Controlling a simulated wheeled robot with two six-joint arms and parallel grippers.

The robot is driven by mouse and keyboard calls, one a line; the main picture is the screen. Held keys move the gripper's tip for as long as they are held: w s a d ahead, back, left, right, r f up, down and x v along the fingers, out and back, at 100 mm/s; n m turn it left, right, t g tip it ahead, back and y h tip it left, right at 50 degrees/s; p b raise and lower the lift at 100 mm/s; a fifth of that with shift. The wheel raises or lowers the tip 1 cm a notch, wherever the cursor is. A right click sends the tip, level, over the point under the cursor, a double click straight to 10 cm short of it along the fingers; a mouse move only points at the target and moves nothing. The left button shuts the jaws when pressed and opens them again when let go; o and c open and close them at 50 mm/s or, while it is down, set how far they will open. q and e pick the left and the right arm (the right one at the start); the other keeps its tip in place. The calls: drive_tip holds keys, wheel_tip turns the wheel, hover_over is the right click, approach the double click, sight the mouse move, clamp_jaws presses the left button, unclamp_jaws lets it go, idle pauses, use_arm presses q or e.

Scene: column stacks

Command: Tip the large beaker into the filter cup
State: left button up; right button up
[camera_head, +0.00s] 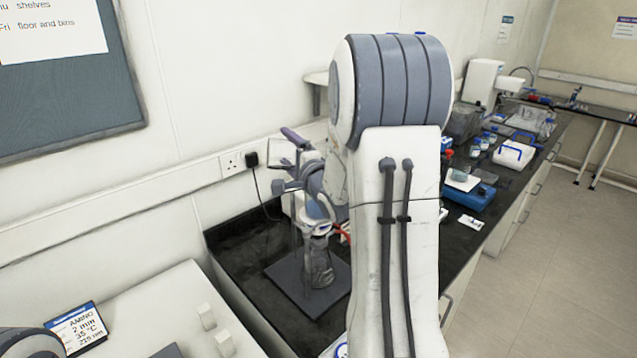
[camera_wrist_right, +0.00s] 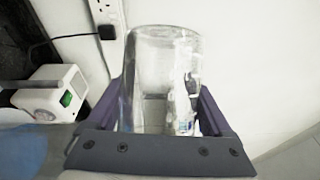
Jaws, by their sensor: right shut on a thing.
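The large clear glass beaker (camera_wrist_right: 160,52) is between the two dark fingers of my right gripper (camera_wrist_right: 160,100) in the right wrist view. The gripper is shut on it. I cannot tell its fill level. In the head view my right gripper (camera_head: 289,164) is above and left of a glass flask (camera_head: 320,265) on a dark base plate (camera_head: 294,287). A clear cup (camera_head: 317,228), seemingly the filter cup, sits atop the flask, partly hidden by my right arm. The beaker is hard to make out there. My left gripper is out of view.
A wall socket (camera_head: 232,161) with a black plug and cord is behind the black bench. A blue device (camera_head: 468,192) and a blue-handled white box (camera_head: 513,154) stand farther right.

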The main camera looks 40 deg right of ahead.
drive_tip(key=shift+s+d+r+m, duration=0.1)
drive_tip(key=shift+m, duration=0.3)
